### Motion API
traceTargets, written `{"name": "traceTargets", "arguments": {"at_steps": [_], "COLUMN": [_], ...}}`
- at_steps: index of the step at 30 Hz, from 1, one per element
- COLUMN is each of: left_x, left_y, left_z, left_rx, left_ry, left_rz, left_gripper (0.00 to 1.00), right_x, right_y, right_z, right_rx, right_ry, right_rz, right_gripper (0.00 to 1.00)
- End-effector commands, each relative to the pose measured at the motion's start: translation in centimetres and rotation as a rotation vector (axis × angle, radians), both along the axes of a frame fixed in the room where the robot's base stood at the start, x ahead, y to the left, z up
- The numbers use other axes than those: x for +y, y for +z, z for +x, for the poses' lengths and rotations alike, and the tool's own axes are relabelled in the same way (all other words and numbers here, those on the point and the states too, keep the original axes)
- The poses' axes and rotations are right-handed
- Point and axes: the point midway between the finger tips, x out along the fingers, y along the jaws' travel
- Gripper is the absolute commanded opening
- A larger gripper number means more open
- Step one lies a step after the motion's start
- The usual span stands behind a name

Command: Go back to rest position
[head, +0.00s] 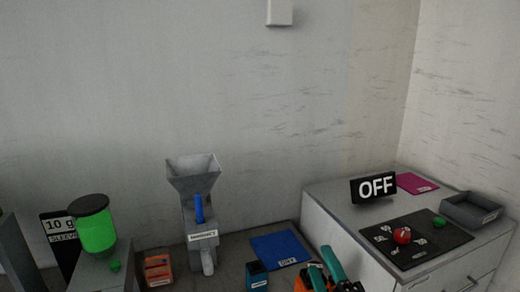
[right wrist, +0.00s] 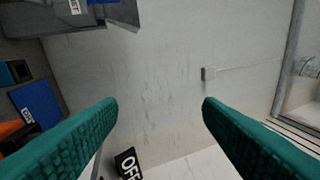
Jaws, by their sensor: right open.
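My right gripper (head: 326,264) shows at the bottom of the head view, left of the white cabinet. My left gripper is in neither view.
The white cabinet (head: 330,205) bears an OFF sign (head: 374,187), a black panel (head: 440,238) with a red knob (head: 402,235), and a grey tray (head: 470,212). A blue mat (head: 280,248), a grey hopper machine (head: 194,178) and a green-filled dispenser (head: 97,230) stand left.

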Motion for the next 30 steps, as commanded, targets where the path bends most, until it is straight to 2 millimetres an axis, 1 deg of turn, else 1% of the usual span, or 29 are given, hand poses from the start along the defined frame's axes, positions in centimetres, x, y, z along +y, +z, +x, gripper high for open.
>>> {"name": "traceTargets", "arguments": {"at_steps": [1,2,3,5,6,8,9,11,12,14,15,17,18,22,25,29,30], "left_x": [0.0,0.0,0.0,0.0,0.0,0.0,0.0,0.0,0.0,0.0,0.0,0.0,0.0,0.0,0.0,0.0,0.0], "left_y": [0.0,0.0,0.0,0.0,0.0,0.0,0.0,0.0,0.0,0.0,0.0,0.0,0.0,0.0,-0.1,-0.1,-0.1], "left_z": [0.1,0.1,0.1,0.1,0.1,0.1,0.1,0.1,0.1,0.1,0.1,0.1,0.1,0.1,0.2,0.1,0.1], "left_rx": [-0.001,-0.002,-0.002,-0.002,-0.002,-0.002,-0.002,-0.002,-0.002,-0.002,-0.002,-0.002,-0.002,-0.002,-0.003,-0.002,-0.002], "left_ry": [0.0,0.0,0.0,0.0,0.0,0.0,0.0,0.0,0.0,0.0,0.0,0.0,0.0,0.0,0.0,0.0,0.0], "left_rz": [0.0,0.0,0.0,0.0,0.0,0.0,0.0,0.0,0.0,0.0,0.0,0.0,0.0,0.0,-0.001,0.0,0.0], "left_gripper": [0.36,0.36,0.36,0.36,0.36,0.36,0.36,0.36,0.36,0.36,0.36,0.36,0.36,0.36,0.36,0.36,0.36], "right_x": [-1.9,-2.9,-4.2,-5.8,-6.6,-7.6,-7.9,-8.3,-8.5,-8.6,-8.7,-8.7,-8.6,-8.5,-8.3,-8.2,-8.2], "right_y": [-2.9,-4.6,-7.0,-10.6,-12.9,-15.9,-17.6,-19.6,-20.8,-22.2,-23.0,-23.9,-24.4,-25.6,-28.3,-31.9,-33.1], "right_z": [-0.6,-1.0,-1.8,-3.5,-5.0,-7.4,-9.1,-11.5,-13.0,-15.3,-16.8,-19.0,-20.4,-24.9,-23.9,-23.2,-23.1], "right_rx": [0.151,0.239,0.355,0.528,0.636,0.786,0.874,0.987,1.056,1.149,1.208,1.286,1.337,1.489,1.496,1.507,1.511], "right_ry": [-0.052,-0.087,-0.133,-0.207,-0.26,-0.335,-0.381,-0.447,-0.489,-0.55,-0.587,-0.645,-0.681,-0.801,-0.806,-0.814,-0.816], "right_rz": [0.125,0.2,0.296,0.437,0.523,0.638,0.703,0.785,0.831,0.893,0.929,0.976,1.004,1.081,1.074,1.066,1.064], "right_gripper": [0.6,0.6,0.6,0.6,0.6,0.6,0.6,0.6,0.6,0.6,0.6,0.6,0.6,0.6,0.6,0.6,0.6]}}
